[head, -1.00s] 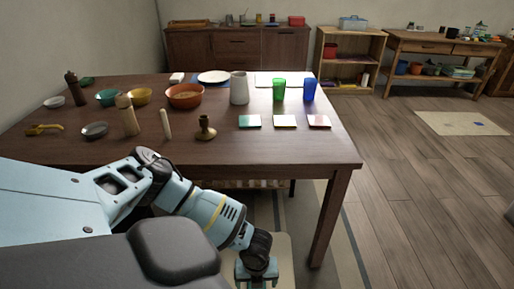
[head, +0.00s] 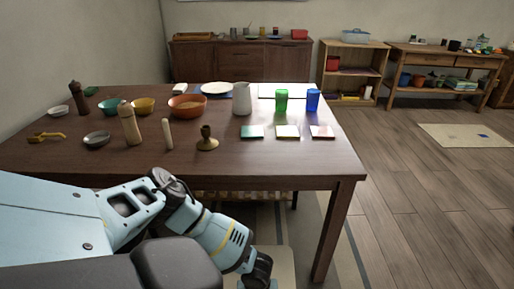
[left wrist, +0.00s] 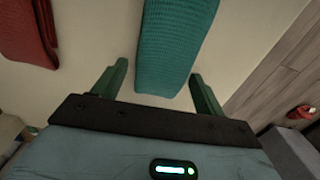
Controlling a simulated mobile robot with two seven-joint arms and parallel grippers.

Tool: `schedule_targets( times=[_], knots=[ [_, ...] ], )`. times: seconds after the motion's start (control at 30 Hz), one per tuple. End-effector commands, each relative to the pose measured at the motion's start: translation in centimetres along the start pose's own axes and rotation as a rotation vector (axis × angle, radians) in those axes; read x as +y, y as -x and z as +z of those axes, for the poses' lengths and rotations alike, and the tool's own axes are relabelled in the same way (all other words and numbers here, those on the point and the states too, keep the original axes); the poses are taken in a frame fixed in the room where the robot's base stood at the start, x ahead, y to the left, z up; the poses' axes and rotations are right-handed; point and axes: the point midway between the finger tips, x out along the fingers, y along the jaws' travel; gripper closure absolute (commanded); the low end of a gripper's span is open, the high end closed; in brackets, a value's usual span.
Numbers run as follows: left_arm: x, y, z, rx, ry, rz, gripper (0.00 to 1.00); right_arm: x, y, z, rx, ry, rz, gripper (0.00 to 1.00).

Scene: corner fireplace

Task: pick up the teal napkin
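The teal napkin (left wrist: 176,45) is a ribbed strip in the left wrist view. It runs from the top edge down between the fingers of my left gripper (left wrist: 160,68). The gripper is open, with one finger on each side of the napkin and a visible gap to each. The napkin's far end is cut off by the picture edge. I cannot tell the height of the fingers above it. In the head view my left arm reaches down past the table's front, and its fingers do not show. My right gripper is not in view.
A red cloth (left wrist: 28,32) lies left of the napkin on a pale surface (left wrist: 78,70). The dark wooden table (head: 310,163) holds bowls, a bottle (head: 130,125), a candlestick (head: 207,140), a white jug (head: 242,98) and cups. Open wooden floor (head: 420,200) lies right of the table.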

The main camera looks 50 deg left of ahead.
Motion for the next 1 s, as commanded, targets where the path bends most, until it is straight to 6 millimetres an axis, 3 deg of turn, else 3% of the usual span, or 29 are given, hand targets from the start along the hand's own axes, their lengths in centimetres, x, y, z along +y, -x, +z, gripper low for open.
schedule_targets(
  times=[0.03,0.27,0.57,1.0],
  knots=[
    [0.0,0.0,0.0,0.000,0.000,0.000,0.35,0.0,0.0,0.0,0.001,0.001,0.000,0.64],
    [0.0,0.0,0.0,0.000,0.000,0.000,0.64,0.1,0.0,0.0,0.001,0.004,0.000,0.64],
    [0.0,0.6,0.0,0.000,0.001,-0.001,0.65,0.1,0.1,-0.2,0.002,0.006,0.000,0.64],
    [0.0,8.1,0.1,-0.001,0.001,-0.003,0.65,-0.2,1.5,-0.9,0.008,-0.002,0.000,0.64]
  ],
)
